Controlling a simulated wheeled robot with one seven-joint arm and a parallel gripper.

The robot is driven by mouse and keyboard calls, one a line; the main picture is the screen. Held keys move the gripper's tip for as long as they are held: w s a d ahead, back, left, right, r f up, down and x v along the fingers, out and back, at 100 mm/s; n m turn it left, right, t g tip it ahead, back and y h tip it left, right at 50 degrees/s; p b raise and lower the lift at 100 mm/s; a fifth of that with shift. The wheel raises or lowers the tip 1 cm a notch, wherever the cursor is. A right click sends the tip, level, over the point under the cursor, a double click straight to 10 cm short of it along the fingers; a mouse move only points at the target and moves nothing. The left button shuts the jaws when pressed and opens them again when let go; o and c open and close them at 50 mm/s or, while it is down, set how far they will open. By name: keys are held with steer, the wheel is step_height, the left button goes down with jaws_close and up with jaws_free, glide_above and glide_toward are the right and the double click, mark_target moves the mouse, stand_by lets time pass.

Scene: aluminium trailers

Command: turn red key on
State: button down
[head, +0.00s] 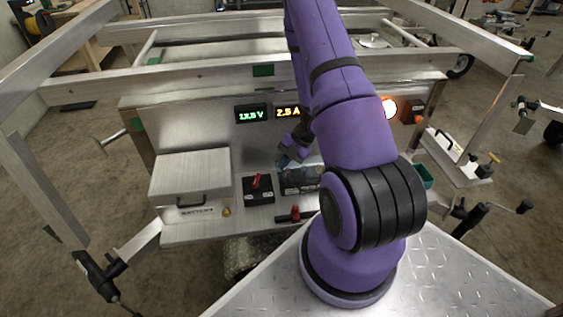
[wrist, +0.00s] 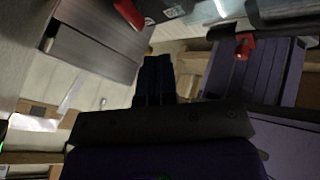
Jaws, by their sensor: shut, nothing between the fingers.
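The red key (head: 257,181) sits on a black switch block (head: 258,191) on the trailer's lower shelf, right of the battery box. My gripper (head: 282,162) is up and to the right of the key, apart from it, in front of the metal panel. In the wrist view, the shut fingers (wrist: 155,75) point up the picture with nothing between them. A red part (wrist: 130,12) shows at the top left there and another red piece (wrist: 244,44) at the right. I cannot tell for sure which one is the key.
The battery box (head: 190,180) stands left of the switch. A red and black part (head: 295,214) lies at the shelf's front edge. Two lit displays (head: 251,115) and (head: 288,112) and a glowing lamp (head: 389,108) are on the panel. My arm hides the panel's middle right.

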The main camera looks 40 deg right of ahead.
mark_target(256, 185)
steer(key=x, duration=0.9)
steer(key=shift+w+a, duration=0.25)
steer(key=shift+w, duration=0.1)
steer(key=shift+w+a, duration=0.3)
steer(key=shift+w, duration=0.15)
steer(key=shift+a, duration=0.1)
steer(key=shift+w+a+r, duration=0.1)
steer(key=shift+w+a, duration=0.3)
steer(key=shift+a, duration=0.3)
steer(key=shift+s+d, duration=0.2)
steer(key=shift+s, duration=0.3)
steer(key=shift+s+d, duration=0.3)
steer(key=shift+s, duration=0.35)
steer(key=s+a+v, duration=0.1)
steer(key=s+v, duration=0.1)
steer(key=v, duration=0.9)
steer(key=shift+s+d+r, duration=0.3)
steer(key=shift+s, duration=0.1)
